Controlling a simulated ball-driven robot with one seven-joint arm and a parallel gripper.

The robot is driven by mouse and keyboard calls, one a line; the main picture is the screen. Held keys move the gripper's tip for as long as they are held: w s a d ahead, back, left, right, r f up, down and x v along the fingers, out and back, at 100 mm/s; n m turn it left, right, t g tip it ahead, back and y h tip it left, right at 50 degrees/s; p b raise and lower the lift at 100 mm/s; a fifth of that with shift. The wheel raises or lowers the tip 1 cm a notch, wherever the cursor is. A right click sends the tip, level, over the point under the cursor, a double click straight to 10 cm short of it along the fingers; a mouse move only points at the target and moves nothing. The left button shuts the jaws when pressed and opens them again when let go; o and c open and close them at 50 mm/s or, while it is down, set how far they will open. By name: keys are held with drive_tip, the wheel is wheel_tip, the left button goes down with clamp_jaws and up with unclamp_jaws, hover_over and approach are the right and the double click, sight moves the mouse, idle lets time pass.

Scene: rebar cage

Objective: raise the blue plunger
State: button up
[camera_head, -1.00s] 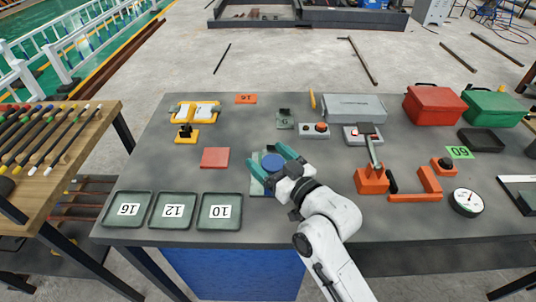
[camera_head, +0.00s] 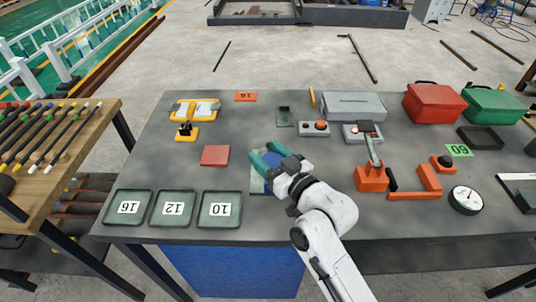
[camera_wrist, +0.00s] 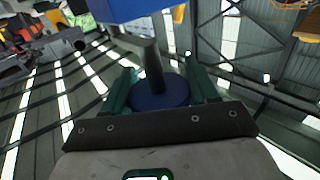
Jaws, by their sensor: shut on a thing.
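The blue plunger (camera_wrist: 158,96) shows in the wrist view as a blue disc with a dark rod running up to a larger blue block (camera_wrist: 118,8). My gripper (camera_wrist: 160,85) is shut on the disc, with one green finger on each side. In the head view my gripper (camera_head: 263,152) is over a flat greenish plate (camera_head: 257,187) on the table, with blue (camera_head: 272,158) showing between its fingers. The gripper and wrist hide most of the plunger and its base there.
A red square (camera_head: 215,156) lies left of my gripper. Trays marked 16, 12 and 10 (camera_head: 219,224) line the front left edge. An orange lever device (camera_head: 371,178) stands to the right, and a box with a red button (camera_head: 315,128) behind.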

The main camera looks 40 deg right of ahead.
drive_tip(key=shift+r, duration=0.1)
drive_tip(key=c, duration=0.4)
drive_tip(key=shift+r+p, duration=0.55)
drive_tip(key=shift+r, duration=0.5)
drive_tip(key=shift+w+r, duration=0.1)
drive_tip(key=o, duration=1.5)
drive_tip(key=shift+r, duration=0.1)
drive_tip(key=shift+a, duration=0.1)
drive_tip(key=shift+f, duration=0.2)
